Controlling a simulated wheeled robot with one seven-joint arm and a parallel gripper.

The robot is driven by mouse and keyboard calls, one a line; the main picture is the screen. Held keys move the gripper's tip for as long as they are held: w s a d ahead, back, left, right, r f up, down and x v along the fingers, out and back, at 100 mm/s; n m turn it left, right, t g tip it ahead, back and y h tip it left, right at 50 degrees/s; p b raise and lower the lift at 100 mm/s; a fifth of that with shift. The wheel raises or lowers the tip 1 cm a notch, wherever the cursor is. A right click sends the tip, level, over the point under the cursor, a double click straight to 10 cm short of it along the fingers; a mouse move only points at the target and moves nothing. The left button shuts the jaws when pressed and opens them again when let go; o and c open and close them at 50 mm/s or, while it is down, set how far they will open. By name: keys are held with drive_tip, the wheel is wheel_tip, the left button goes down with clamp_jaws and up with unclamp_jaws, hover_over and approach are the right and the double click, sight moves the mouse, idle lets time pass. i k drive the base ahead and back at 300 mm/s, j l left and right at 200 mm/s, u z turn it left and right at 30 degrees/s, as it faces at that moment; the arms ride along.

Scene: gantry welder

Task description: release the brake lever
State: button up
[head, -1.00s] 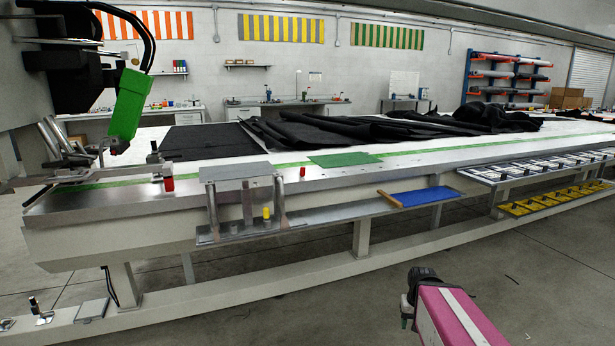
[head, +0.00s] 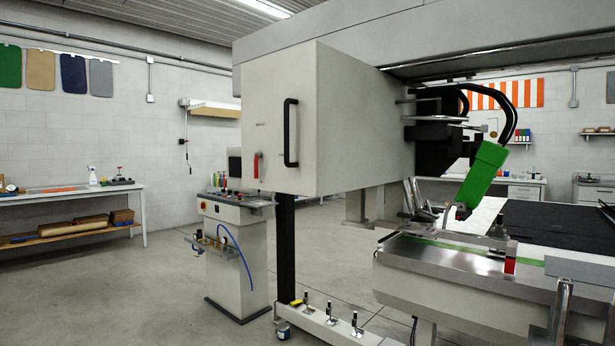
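A small red lever (head: 256,165) stands upright on the front face of the big pale gantry housing (head: 330,150), left of a tall black handle (head: 290,132). It looks like the brake lever, but I see no readable label on it. Several small upright levers with dark tips (head: 329,310) stand on the low floor rail below the housing. The green welding head (head: 482,175) hangs at the right over the long table. My gripper is not in view.
A control pedestal (head: 236,255) with coloured knobs and a blue hose stands left of the housing. The long metal-edged table (head: 455,262) fills the right. A workbench (head: 70,200) lines the left wall. Grey floor is open at front left.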

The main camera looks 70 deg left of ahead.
sight(256, 155)
drive_tip(key=j+u, duration=0.15)
drive_tip(key=u, duration=1.3)
drive_tip(key=i+j+u, duration=0.15)
drive_tip(key=j+u, duration=0.3)
drive_tip(key=i+j+u, duration=0.15)
drive_tip(key=u, duration=0.35)
drive_tip(key=i+j+u, duration=0.2)
drive_tip(key=u, duration=0.25)
drive_tip(key=i+j+u, duration=0.1)
drive_tip(key=i+j, duration=0.15)
drive_tip(key=i, duration=0.15)
drive_tip(key=i+j+u, duration=0.1)
drive_tip(key=i+j, duration=0.15)
drive_tip(key=i, duration=0.2)
